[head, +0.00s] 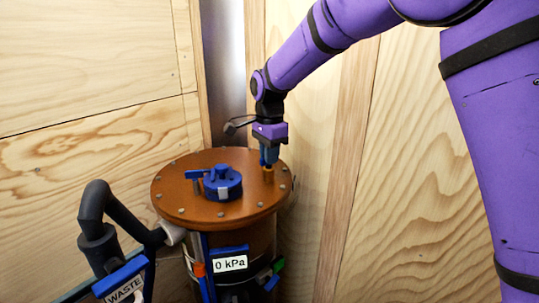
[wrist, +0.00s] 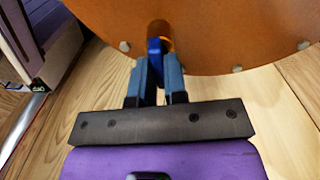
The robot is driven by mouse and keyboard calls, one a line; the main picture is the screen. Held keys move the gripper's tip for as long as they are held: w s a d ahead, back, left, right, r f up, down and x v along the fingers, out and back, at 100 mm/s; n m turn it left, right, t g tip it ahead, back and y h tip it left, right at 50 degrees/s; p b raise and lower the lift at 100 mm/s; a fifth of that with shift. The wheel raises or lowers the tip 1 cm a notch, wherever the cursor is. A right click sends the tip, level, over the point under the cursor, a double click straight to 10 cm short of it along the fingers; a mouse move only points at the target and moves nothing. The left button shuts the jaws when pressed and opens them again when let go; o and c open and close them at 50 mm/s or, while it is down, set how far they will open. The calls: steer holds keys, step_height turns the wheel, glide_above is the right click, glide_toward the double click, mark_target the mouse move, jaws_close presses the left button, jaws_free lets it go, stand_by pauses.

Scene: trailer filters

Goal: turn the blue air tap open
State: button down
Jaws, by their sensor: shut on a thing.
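The blue air tap (wrist: 154,46) shows in the wrist view as a narrow blue handle in front of a brass-coloured post (wrist: 161,31). In the head view the brass post (head: 268,175) stands on the right part of the round orange-brown lid (head: 240,206). My gripper (head: 267,162) reaches down to it from above. Its two blue-grey fingers, seen in the wrist view (wrist: 157,68), are shut on the tap handle, one on each side. The fingers hide part of the handle, and its exact turn angle is hard to tell.
A blue clamp-like fitting (head: 223,183) sits mid-lid, with a blue lever (head: 196,174) at its left. Bolts ring the lid. Below hangs a "0 kPa" display (head: 230,263). A black hose (head: 93,205) and a WASTE sign (head: 125,291) stand at lower left. Wooden walls close in behind.

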steer(key=n, duration=0.7)
steer(key=shift+w, duration=0.1)
steer(key=n, duration=0.6)
steer(key=shift+a+n, duration=0.15)
steer(key=shift+n, duration=0.15)
stand_by(0.3)
steer(key=c, duration=1.2)
jaws_free()
steer(key=shift+o, duration=0.2)
steer(key=shift+r, duration=0.15)
step_height(320, 180, up, 11)
steer(key=shift+f, duration=0.2)
